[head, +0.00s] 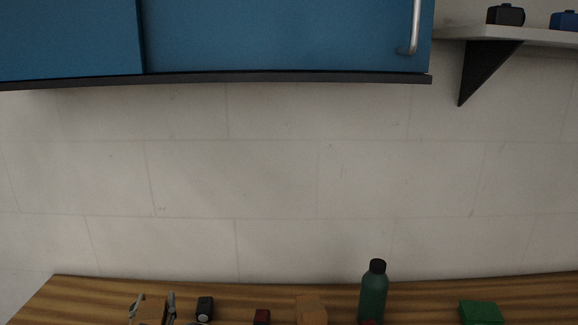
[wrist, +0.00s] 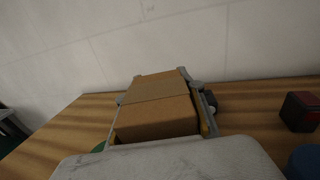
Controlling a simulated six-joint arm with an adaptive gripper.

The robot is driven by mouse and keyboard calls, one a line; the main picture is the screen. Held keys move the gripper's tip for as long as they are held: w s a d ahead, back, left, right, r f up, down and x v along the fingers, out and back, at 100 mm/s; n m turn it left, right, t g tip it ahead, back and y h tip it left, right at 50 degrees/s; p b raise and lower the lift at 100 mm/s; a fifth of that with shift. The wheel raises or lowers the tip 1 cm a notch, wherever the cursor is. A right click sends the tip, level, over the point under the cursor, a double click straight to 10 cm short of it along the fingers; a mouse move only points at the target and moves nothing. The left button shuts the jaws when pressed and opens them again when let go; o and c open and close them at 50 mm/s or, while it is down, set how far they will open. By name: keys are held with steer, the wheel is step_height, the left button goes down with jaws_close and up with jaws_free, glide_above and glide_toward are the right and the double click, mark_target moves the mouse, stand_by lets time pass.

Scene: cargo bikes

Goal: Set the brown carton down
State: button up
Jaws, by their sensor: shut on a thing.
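The brown carton (wrist: 158,112) lies between the two grey fingers of my gripper (wrist: 160,84) in the wrist view, with a finger along each side. A seam or tape line crosses its top. In the head view the carton (head: 151,312) shows at the bottom left, cut by the frame edge, with my gripper's fingers (head: 153,302) on either side. My gripper is shut on it. The carton is over the wooden table (head: 90,291), near its left end. Its underside is hidden, so I cannot tell whether it touches the table.
Close right of the carton stands a small black object (head: 205,306). Further right are a dark red block (head: 262,317), a tan box (head: 311,308), a green bottle (head: 373,292) and a green box (head: 481,312). A blue cabinet (head: 280,35) and a shelf (head: 540,37) hang above.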

mark_target(141, 311)
steer(key=s+r+n+y, duration=0.1)
steer(key=s+r+y, duration=0.1)
steer(key=s+a+r+n+g+y, duration=0.1)
steer(key=s+r+y, duration=0.1)
steer(key=shift+s+a+r+n, duration=0.1)
steer(key=shift+a+r+n, duration=0.1)
steer(key=shift+n, duration=0.2)
steer(key=s+r+y, duration=0.1)
steer(key=r, duration=0.1)
steer(key=s+d+r+n+g, duration=0.1)
steer(key=s, duration=0.1)
steer(key=s+d+r+y, duration=0.1)
steer(key=r, duration=0.1)
steer(key=shift+s+d+r+n+g+y, duration=0.1)
steer(key=shift+s+r+n+g+y, duration=0.05)
steer(key=shift+r+n+g+y, duration=0.2)
steer(key=s+d+r, duration=0.4)
steer(key=d+r, duration=0.3)
steer(key=r, duration=0.2)
steer(key=s+d+r+n+g+y, duration=0.1)
steer(key=s+d+r, duration=0.4)
steer(key=d+r, duration=0.2)
step_height(141, 311, up, 2)
steer(key=shift+s+d+r, duration=0.15)
steer(key=shift+s+d, duration=0.05)
stand_by(0.9)
